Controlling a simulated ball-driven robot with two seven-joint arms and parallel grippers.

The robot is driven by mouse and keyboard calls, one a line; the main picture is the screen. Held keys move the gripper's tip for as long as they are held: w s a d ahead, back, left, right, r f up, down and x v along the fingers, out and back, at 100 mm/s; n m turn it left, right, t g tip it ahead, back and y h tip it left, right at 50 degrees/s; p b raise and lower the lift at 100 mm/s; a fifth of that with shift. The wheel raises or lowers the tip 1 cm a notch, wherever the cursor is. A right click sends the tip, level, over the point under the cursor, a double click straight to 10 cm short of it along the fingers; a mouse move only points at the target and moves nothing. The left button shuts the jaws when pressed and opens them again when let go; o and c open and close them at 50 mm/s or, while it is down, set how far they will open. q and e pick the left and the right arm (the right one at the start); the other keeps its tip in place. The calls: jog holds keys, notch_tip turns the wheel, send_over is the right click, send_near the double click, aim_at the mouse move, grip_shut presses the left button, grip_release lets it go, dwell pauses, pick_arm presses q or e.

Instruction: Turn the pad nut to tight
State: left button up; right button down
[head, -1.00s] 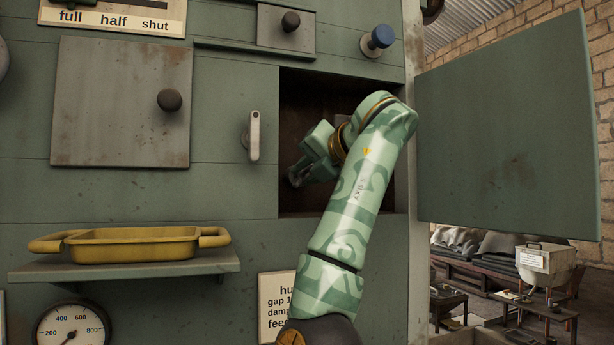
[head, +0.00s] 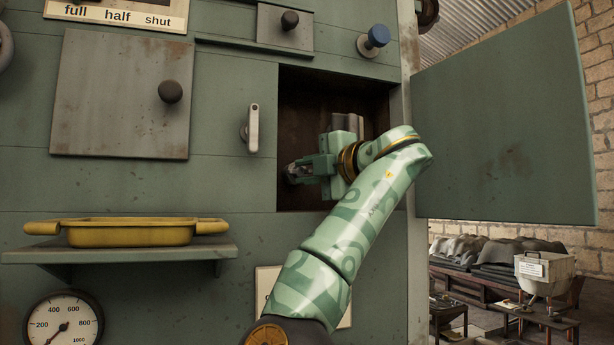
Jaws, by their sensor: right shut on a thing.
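My right gripper (head: 296,172) is inside the dark open compartment (head: 300,100) in the green machine front. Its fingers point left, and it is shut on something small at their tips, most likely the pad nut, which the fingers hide. The nut's marking and how far it is turned cannot be seen. A grey part (head: 350,124) shows behind the wrist inside the compartment. My left gripper is not in view.
The compartment's green door (head: 505,120) stands wide open at the right. A pale handle (head: 253,128), a blue knob (head: 373,41) and a grey plate with a dark knob (head: 110,95) stick out from the front. A yellow tray (head: 130,235) rests on a shelf (head: 120,258) at lower left.

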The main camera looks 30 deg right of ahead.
jog(key=shift+m, duration=0.4)
jog(key=c, duration=1.3)
grip_release()
jog(key=shift+d, duration=0.1)
jog(key=s+d+b, duration=0.1)
jog(key=s+b, duration=0.2)
jog(key=s, duration=0.2)
jog(key=s+b, duration=0.4)
jog(key=s, duration=0.1)
jog(key=s+d+b, duration=0.1)
jog(key=s+b, duration=0.2)
jog(key=s, duration=0.3)
jog(key=shift+s+d+f+b, duration=0.1)
jog(key=shift+d+b, duration=0.2)
